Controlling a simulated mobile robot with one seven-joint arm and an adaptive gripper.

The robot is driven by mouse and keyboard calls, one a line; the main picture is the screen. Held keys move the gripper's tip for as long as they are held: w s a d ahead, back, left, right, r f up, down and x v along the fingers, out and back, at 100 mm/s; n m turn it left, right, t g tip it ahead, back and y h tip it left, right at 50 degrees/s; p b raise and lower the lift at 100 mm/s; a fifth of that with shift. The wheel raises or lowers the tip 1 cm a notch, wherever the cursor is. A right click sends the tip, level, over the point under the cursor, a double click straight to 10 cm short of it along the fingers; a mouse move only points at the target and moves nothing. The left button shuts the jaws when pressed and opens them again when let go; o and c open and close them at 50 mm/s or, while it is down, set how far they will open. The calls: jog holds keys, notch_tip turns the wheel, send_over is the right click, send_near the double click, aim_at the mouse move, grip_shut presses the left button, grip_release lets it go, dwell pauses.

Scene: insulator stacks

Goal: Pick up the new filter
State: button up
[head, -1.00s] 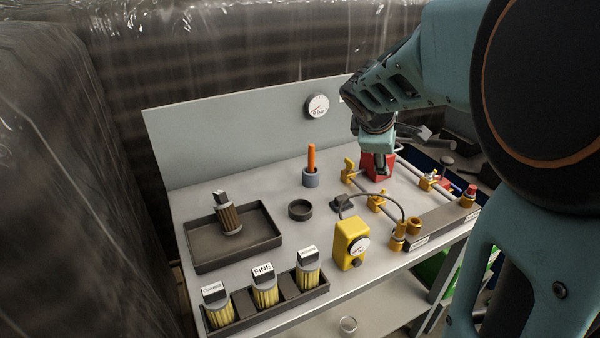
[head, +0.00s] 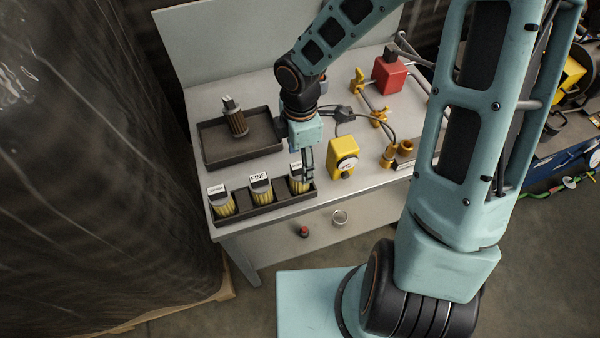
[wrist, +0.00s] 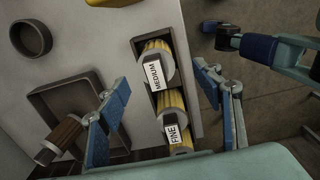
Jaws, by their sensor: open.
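Yellow pleated filters with label tags stand in a dark rack (head: 280,207) at the bench's front edge: a left one (head: 221,203), the FINE one (head: 261,191) in the middle and one at the right (head: 296,184), partly behind my gripper. The wrist view shows the MEDIUM filter (wrist: 155,58) and the FINE filter (wrist: 172,105). A dark brown filter (head: 236,122) stands in the shallow tray (head: 262,157). My gripper (head: 307,178) points down by the rack's right end. In the wrist view its open fingers (wrist: 163,80) lie either side of the MEDIUM filter's line, with nothing held.
A yellow gauge box (head: 342,158) stands just right of my gripper. A red block (head: 389,76) and yellow pipe fittings (head: 380,117) are farther back. Bare bench lies between tray and rack.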

aim_at(299, 177)
jog(key=f, duration=0.3)
jog(key=f+b, duration=0.1)
jog(key=f, duration=0.5)
jog(key=shift+w+a, duration=0.1)
jog(key=shift+w, duration=0.2)
jog(key=shift+c, duration=0.2)
jog(key=c, duration=1.2)
